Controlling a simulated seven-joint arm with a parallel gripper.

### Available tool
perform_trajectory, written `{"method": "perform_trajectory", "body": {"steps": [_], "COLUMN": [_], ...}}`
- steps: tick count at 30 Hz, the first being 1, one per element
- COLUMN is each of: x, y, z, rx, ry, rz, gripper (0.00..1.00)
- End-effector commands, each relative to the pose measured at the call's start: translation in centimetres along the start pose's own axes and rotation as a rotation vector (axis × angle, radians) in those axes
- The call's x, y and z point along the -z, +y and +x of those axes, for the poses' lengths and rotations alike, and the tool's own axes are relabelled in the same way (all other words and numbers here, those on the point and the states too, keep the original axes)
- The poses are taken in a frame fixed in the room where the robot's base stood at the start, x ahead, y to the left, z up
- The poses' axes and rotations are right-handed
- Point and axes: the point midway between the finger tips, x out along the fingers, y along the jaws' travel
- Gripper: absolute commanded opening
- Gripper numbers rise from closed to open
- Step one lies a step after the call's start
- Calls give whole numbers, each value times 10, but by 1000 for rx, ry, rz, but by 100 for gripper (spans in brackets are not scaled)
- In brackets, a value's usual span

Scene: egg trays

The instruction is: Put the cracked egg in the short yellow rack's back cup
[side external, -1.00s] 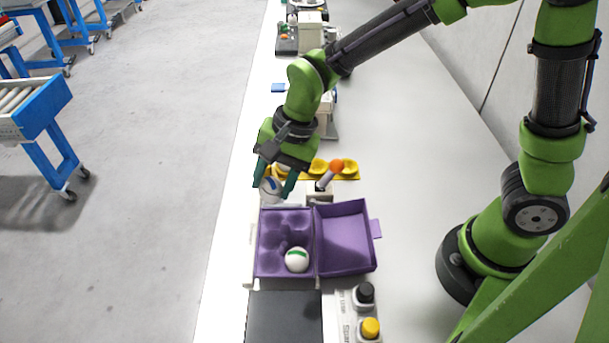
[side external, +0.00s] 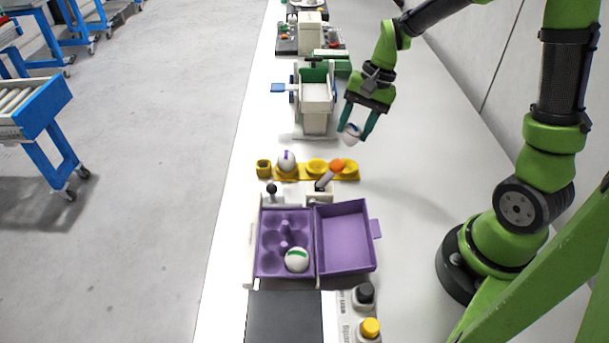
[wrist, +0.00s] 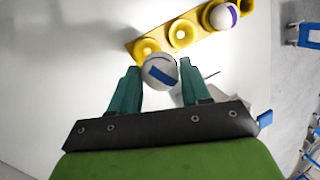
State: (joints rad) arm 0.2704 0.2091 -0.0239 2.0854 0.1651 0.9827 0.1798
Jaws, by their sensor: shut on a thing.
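My gripper (side external: 356,128) is shut on a white egg with a blue band (wrist: 160,71). The egg also shows between the fingers in the side view (side external: 352,132). A thin dark line runs near its upper edge in the wrist view; I cannot tell if it is a crack. The gripper holds it in the air, beyond and right of the yellow rack (side external: 302,178) in the side view. The rack has a row of three cups. A white egg with a purple band (side external: 287,160) sits in its left cup; the middle cup (side external: 317,166) and right cup (side external: 347,167) are empty.
A purple carton (side external: 316,262), lid open, holds a green-banded egg (side external: 297,260). A small separate yellow cup (side external: 263,168) stands left of the rack. A white machine (side external: 314,120) is behind; the table's right side is clear.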

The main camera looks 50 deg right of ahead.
Motion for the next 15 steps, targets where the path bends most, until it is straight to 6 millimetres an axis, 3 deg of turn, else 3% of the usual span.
{"method": "perform_trajectory", "body": {"steps": [5, 15], "x": [0, 6], "y": [2, 12], "z": [8, 41], "rx": [-2, -2], "ry": [-4, -4], "rz": [-28, -26], "gripper": [36, 36]}}
